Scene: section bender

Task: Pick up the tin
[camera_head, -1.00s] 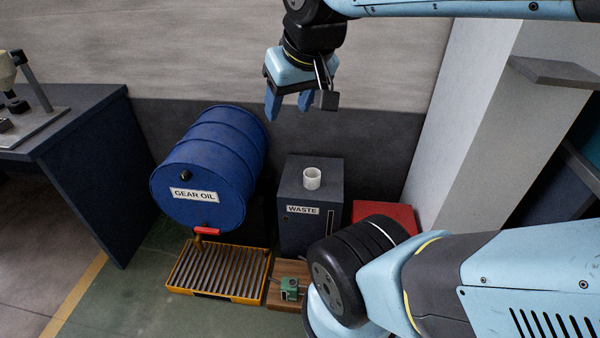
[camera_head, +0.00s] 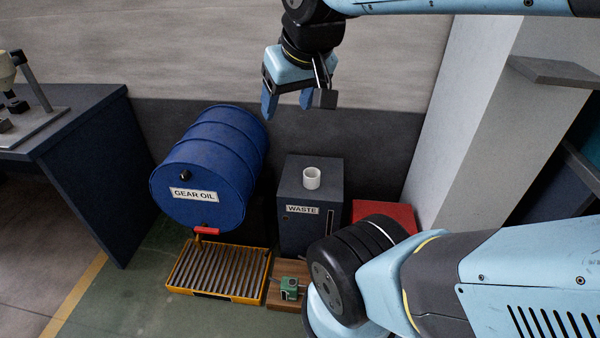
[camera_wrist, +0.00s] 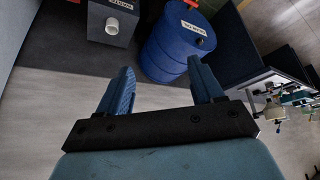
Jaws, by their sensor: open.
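The tin appears to be the small white open-topped cylinder (camera_head: 311,179), standing upright on the dark grey waste cabinet (camera_head: 293,222). In the wrist view the white cylinder (camera_wrist: 112,27) is at the upper left, on the cabinet top. My gripper (camera_head: 288,102) is open and empty, with blue fingers pointing down. It is in the air, above the cylinder in the head picture and clearly apart from it. In the wrist view my gripper (camera_wrist: 160,70) has nothing between its fingers.
A blue gear oil drum (camera_head: 213,165) lies left of the cabinet, above a yellow-framed drip tray (camera_head: 190,289). A green device (camera_head: 289,288) sits on a wooden block. A red box (camera_head: 385,213) is right of the cabinet. A workbench (camera_head: 95,150) stands left.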

